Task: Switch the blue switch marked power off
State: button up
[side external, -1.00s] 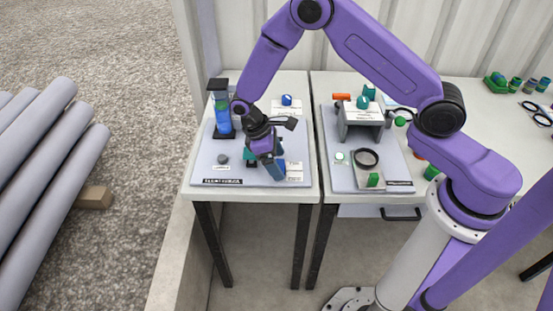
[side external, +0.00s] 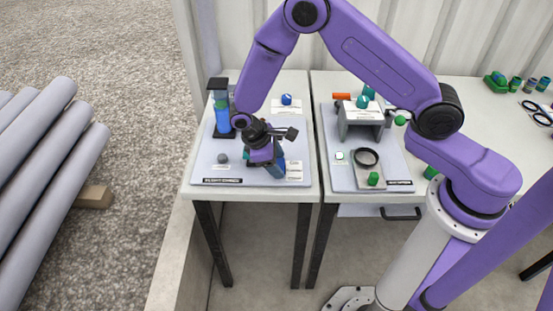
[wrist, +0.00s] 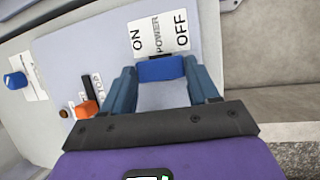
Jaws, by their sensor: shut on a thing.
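The blue switch (wrist: 160,69) sits beside a white label (wrist: 158,36) reading ON, POWER and OFF in the wrist view. ON is at the left and OFF at the right. My gripper (wrist: 161,80) has its two blue-grey fingers on either side of the switch and is shut on it. In the side external view my gripper (side external: 277,166) is low over the right part of the left panel (side external: 205,160). The switch is hidden there behind my gripper, so its exact tilt cannot be told.
An orange knob (wrist: 87,109) beside a black slot and a blue knob (wrist: 16,80) lie left of my gripper in the wrist view. A blue column with a black top (side external: 220,108) stands at the panel's back left. A second panel (side external: 340,178) is to the right.

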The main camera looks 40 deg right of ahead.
dwell(0.4)
jog(key=o, duration=1.1)
jog(key=shift+c, duration=0.2)
jog(key=shift+a, duration=0.1)
jog(key=v, duration=1.7)
jog(key=shift+s+a, duration=0.25)
jog(key=shift+a, duration=0.05)
jog(key=shift+r, duration=0.15)
jog(key=s+d+r+n+y, duration=0.1)
jog(key=s+d, duration=0.3)
jog(key=s, duration=0.5)
jog(key=s+d+r+n+t+y, duration=0.1)
jog(key=s+d+r+y, duration=0.1)
jog(key=s+d, duration=0.3)
jog(key=s+d+r+n+t+y, duration=0.1)
jog(key=s+d, duration=0.3)
jog(key=s, duration=1)
jog(key=shift+d+r+n+y, duration=0.2)
jog(key=shift+r+n+y, duration=0.3)
jog(key=shift+r, duration=0.35)
